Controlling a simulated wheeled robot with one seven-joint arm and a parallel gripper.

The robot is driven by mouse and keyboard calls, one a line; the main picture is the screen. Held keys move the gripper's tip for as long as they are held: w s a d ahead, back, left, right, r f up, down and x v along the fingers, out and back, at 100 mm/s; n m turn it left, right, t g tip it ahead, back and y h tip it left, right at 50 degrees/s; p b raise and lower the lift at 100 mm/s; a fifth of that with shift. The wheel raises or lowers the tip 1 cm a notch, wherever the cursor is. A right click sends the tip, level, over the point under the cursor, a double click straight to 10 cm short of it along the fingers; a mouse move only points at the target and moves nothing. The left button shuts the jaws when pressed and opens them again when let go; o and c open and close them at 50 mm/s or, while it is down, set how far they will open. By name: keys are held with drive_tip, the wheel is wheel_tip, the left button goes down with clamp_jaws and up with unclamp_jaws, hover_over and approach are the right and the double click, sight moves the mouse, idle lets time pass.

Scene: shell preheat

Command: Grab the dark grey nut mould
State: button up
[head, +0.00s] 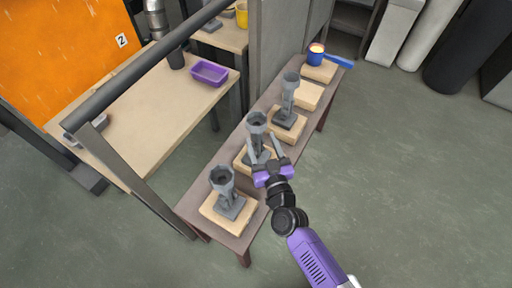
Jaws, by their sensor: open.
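Three grey moulds, each a flat base with an upright and a round cup on top, stand in a row on pale boards on a narrow brown bench (205,190). The near mould (224,186), middle mould (257,124) and far mould (290,88) look alike; the middle and far ones look slightly darker. I cannot tell from shape which is the nut mould. My gripper (263,143) is open at the middle mould, its fingers on either side of the upright below the cup. Contact cannot be told. The gripper partly hides the middle mould's base and board.
An empty board (307,96) lies beyond the far mould. A blue pan (315,56) with a blue handle stands at the bench's far end. A dark rail (150,62) crosses above. Floor at right is clear.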

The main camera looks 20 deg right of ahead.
sight(258, 135)
drive_tip(key=w, duration=0.5)
drive_tip(key=shift+d+r, duration=0.15)
drive_tip(key=shift+d, duration=0.05)
drive_tip(key=c, duration=1.2)
clamp_jaws()
drive_tip(key=shift+r, duration=0.15)
